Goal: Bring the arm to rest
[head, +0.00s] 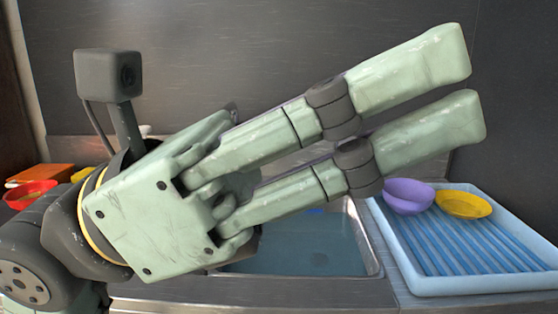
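My gripper (468,86) fills the middle of the head view, close to the camera. Its two pale green fingers point up and to the right. They are roughly parallel, with a narrow gap along their length and nothing seen between them. The gripper's body and wrist are at the left, with a dark box-shaped camera on a post above them. The gripper appears raised in front of the sink (300,262) and hides part of it.
A light blue ribbed drying tray (420,283) at the right holds a purple bowl (408,196) and a yellow dish (463,204). At the far left are a red bowl (30,193) and an orange item (42,173). A dark wall (230,50) stands behind.

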